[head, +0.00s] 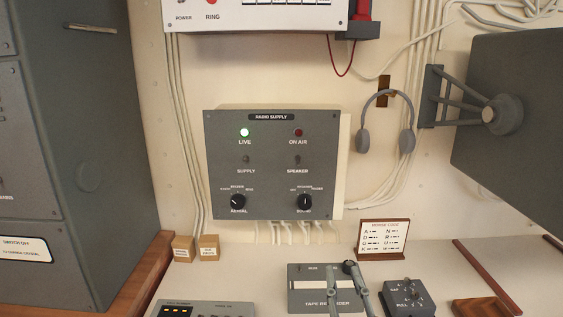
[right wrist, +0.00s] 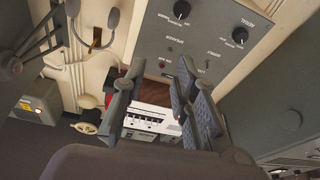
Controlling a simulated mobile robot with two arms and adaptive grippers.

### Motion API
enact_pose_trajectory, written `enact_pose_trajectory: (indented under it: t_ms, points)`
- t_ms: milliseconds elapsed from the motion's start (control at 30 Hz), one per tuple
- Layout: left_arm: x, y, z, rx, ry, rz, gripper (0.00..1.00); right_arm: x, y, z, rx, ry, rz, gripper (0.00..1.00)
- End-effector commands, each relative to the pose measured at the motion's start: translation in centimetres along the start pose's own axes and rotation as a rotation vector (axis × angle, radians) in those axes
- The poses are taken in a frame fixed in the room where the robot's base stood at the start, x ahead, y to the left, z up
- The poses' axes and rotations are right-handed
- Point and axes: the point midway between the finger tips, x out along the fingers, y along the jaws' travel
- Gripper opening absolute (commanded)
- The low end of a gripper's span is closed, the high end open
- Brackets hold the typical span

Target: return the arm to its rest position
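My right gripper (head: 345,285) shows at the bottom of the head view, in front of the tape recorder (head: 303,298). Its grey fingers stand apart in the right wrist view (right wrist: 158,95), with a clear gap and nothing held between them. The radio supply panel (head: 270,185) is on the wall above and behind the gripper, apart from it. Its LIVE lamp glows green and its ON AIR lamp is dark red. The panel (right wrist: 205,35) shows turned over in the right wrist view, behind the fingers. My left gripper is in neither view.
A Morse code card (head: 382,238) and a switch box (head: 408,298) stand on the desk right of the gripper. A headset (head: 385,122) hangs on the wall. A large grey screen (head: 510,110) juts out at right; a grey cabinet (head: 85,130) stands at left.

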Motion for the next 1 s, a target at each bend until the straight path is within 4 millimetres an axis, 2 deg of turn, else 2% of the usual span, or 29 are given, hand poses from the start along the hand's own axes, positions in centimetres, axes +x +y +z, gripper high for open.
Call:
enact_pose_trajectory:
  t_ms: [167, 267, 367, 433, 533, 700, 900, 967, 1000]
  points:
    - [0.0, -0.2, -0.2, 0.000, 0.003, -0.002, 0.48, -2.1, 1.6, 5.2, 0.010, -0.205, 0.020, 0.27]
    - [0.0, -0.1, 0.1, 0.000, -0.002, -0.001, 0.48, -4.1, 2.5, 8.7, 0.017, -0.352, 0.026, 0.27]
    - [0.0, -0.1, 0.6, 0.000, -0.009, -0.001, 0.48, -7.3, 3.4, 12.8, 0.022, -0.538, 0.023, 0.27]
    - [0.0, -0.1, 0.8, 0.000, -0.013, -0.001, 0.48, -10.4, 4.0, 15.8, 0.025, -0.693, 0.012, 0.27]
    - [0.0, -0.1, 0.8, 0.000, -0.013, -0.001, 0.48, -15.2, 4.4, 19.1, 0.027, -0.901, -0.015, 0.27]
    - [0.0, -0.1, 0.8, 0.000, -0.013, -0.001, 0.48, -22.3, 4.7, 22.1, 0.023, -1.172, -0.074, 0.27]
    - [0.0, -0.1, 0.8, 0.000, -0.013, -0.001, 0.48, -29.8, 5.0, 23.3, 0.013, -1.435, -0.155, 0.27]
    - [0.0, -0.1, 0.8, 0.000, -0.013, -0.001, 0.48, -32.0, 5.0, 23.3, 0.009, -1.510, -0.184, 0.27]
    - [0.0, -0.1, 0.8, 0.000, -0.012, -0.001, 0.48, -31.9, 4.8, 24.4, 0.010, -1.515, -0.186, 0.27]
